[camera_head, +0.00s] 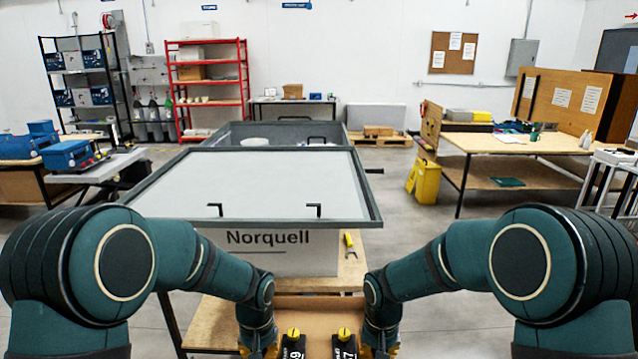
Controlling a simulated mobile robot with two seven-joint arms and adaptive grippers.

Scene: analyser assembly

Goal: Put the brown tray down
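The brown tray (319,304) is at the bottom centre of the head view, cut off by the lower edge. Two dark parts with yellow knobs and white markings, a left one (293,345) and a right one (344,343), stand in it. My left gripper (258,346) is at the tray's left side and my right gripper (379,349) is at its right side. Both show yellow parts and appear shut on the tray's side edges; their fingertips are partly hidden. The underside of the tray and whatever is below it are out of view.
A large grey-framed case (270,185) marked "Norquell" stands on a wooden table (349,277) just beyond the tray. A yellow-handled tool (349,245) is by its right side. Open floor (440,290) lies to the right, with a workbench (520,145) farther back.

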